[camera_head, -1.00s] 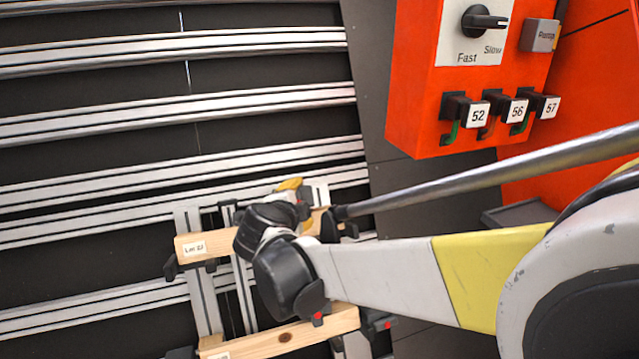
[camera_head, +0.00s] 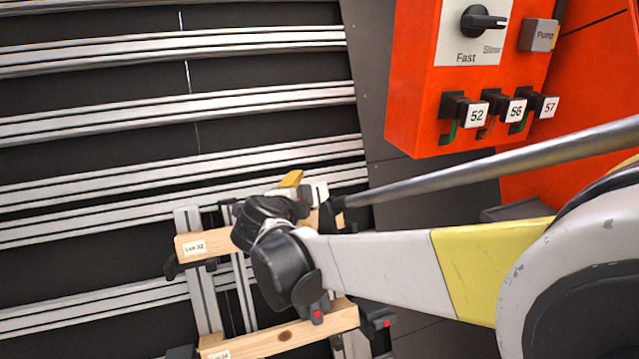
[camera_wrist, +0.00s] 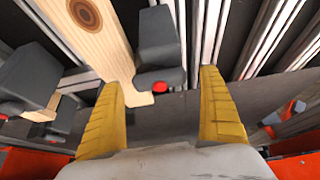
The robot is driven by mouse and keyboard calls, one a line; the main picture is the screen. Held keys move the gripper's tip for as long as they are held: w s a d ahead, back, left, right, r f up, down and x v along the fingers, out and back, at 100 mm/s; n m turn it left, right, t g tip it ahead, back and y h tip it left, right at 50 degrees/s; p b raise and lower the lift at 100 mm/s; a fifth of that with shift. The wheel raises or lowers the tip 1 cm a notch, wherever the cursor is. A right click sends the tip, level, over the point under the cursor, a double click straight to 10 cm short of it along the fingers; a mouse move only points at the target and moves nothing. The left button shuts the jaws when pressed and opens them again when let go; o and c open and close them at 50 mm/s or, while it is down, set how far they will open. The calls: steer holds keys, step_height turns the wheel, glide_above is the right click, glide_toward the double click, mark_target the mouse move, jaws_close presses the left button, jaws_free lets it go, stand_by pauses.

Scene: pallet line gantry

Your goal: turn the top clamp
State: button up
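My gripper (camera_wrist: 163,100) is open, its two yellow fingers apart in the wrist view. A dark grey clamp (camera_wrist: 158,45) with a red dot stands just beyond the fingertips, in line with the gap, beside the end of a wooden bar. No finger visibly touches it. In the head view, a yellow fingertip shows behind my black wrist at the upper wooden bar (camera_head: 210,244). A dark clamp (camera_head: 331,214) shows at that bar's right end, partly hidden by my arm. I cannot tell for sure which clamp the wrist view shows.
A lower wooden bar (camera_head: 279,343) has red-dotted clamps near its right end (camera_head: 377,322). Metal rails (camera_head: 180,105) cross the dark wall. An orange control box (camera_head: 420,110) with a dial and numbered switches hangs upper right. Another grey clamp (camera_wrist: 40,80) stands left in the wrist view.

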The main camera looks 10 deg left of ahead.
steer(key=v, duration=1.2)
